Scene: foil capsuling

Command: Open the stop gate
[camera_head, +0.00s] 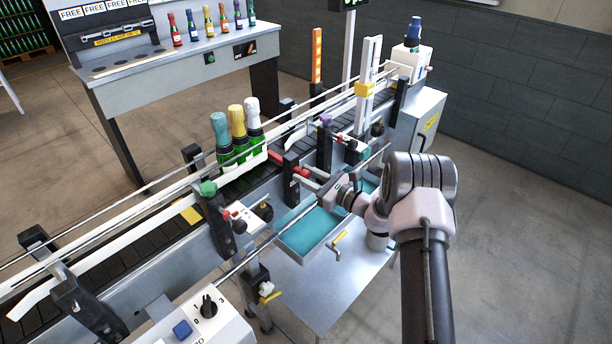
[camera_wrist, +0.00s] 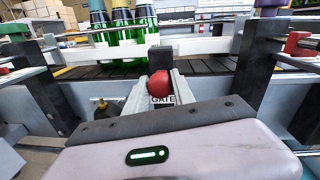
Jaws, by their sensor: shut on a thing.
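The stop gate's red knob (camera_wrist: 163,82) shows in the wrist view between the two pale fingers of my gripper (camera_wrist: 160,88). The fingers are shut on it. A label reading GATE (camera_wrist: 162,99) sits just below the knob, and a dark upright post (camera_wrist: 160,59) stands right behind it. In the head view my gripper (camera_head: 306,180) reaches the near side of the conveyor from the right. The knob is hard to make out there. Three green bottles (camera_head: 239,137) with teal, gold and white tops stand on the conveyor behind a white rail, left of my gripper.
The black conveyor belt (camera_head: 150,235) runs diagonally between guide rails. A teal tray (camera_head: 308,232) lies below my arm. Dark posts flank my gripper, one (camera_wrist: 258,65) at its right. A control box with a black dial (camera_head: 208,305) stands at the front. Small bottles line a back bench (camera_head: 170,60).

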